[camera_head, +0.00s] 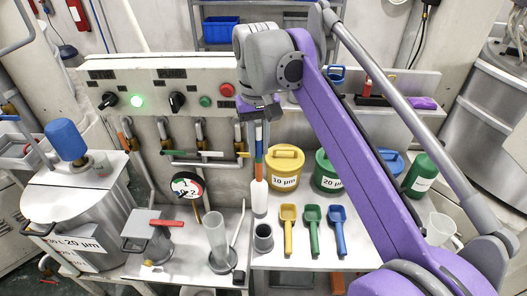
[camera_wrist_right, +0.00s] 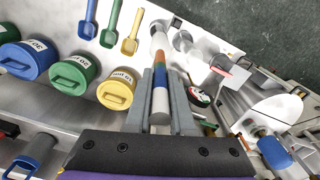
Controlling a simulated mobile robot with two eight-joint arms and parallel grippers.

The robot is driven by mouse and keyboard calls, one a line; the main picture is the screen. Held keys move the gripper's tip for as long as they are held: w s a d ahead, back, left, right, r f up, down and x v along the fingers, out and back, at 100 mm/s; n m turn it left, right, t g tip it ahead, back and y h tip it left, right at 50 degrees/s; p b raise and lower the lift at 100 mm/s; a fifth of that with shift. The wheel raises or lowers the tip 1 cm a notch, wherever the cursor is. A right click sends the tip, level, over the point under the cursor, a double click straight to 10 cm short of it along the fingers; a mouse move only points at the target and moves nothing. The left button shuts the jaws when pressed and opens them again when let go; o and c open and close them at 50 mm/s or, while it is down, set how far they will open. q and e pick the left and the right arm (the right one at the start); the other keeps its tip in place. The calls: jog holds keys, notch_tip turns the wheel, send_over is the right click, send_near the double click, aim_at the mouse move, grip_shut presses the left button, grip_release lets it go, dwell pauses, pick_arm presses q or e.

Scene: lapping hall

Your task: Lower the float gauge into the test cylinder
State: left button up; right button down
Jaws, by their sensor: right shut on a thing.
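My right gripper (camera_head: 258,112) points down and is shut on the float gauge (camera_head: 259,198), a slim upright rod with colored bands and a thicker white lower part. The gauge also shows between the fingers in the right wrist view (camera_wrist_right: 160,98). The clear test cylinder (camera_head: 216,238) stands upright on a dark base on the bench, left of the gauge. The gauge's lower end appears just above a short dark grey cup (camera_head: 263,238); I cannot tell the gap. My left gripper is not in view.
A panel (camera_head: 165,85) with knobs and a green light stands behind, with taps and a round dial (camera_head: 187,186) below. Yellow (camera_head: 284,168) and green tubs and several colored scoops (camera_head: 313,226) lie right of the gauge. A large drum (camera_head: 80,215) stands left.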

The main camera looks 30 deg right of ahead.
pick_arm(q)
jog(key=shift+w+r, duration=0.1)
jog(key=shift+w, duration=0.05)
pick_arm(e)
jog(key=w+a+f, duration=0.4)
jog(key=w+a, duration=0.7)
jog(key=a, duration=0.1)
jog(key=shift+f, duration=0.25)
jog(key=shift+f, duration=0.1)
